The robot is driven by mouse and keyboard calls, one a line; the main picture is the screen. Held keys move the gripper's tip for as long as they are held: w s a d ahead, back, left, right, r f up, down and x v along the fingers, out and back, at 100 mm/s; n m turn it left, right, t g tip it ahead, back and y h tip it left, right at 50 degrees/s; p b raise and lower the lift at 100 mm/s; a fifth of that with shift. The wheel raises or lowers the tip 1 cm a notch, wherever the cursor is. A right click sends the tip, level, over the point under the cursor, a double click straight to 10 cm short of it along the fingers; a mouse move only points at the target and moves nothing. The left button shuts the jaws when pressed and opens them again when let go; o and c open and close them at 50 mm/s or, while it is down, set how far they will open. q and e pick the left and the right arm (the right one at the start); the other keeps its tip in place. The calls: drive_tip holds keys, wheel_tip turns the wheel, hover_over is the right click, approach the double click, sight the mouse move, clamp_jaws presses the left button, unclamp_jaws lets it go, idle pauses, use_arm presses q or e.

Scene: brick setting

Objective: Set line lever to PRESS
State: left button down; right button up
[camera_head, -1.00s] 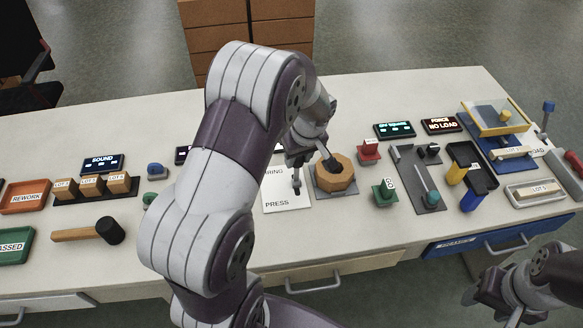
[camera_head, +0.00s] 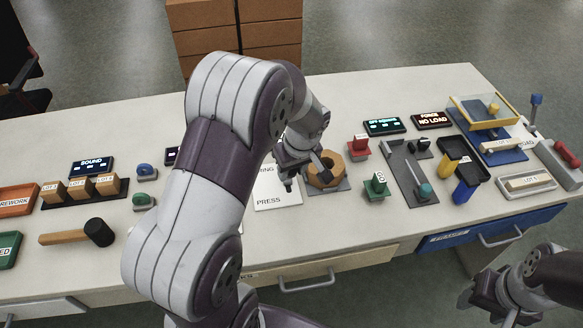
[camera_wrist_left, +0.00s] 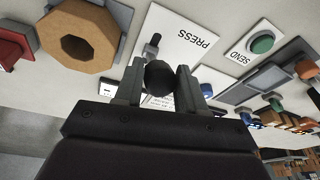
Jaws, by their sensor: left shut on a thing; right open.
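The line lever has a dark round knob (camera_wrist_left: 160,77), seen between my left fingers in the left wrist view. The white lever card (camera_head: 270,194) carries the word PRESS at its near end, and this word also shows in the left wrist view (camera_wrist_left: 194,38). My left gripper (camera_head: 288,184) is over the card's right part, shut on the lever knob. The arm hides part of the card, and the lever's exact setting cannot be told. My right gripper (camera_head: 481,304) is open and empty, off the table's front edge at lower right.
A wooden octagonal ring (camera_head: 326,171) stands close right of the left gripper. A mallet (camera_head: 78,235) lies at left. A green SEND button (camera_wrist_left: 262,43) is near the card.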

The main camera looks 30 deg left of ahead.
use_arm(q)
drive_tip(key=shift+s+d+f, duration=0.1)
drive_tip(key=shift+s+f, duration=0.4)
drive_tip(key=shift+f, duration=0.1)
drive_tip(key=c, duration=0.8)
unclamp_jaws()
drive_tip(key=shift+o, duration=0.4)
drive_tip(key=shift+w+r, duration=0.1)
drive_tip(key=shift+w, duration=0.05)
drive_tip(key=shift+w+r, duration=0.1)
drive_tip(key=shift+r, duration=0.3)
drive_tip(key=p+v, duration=0.1)
drive_tip(key=v, duration=1.1)
drive_tip(key=shift+d, duration=0.1)
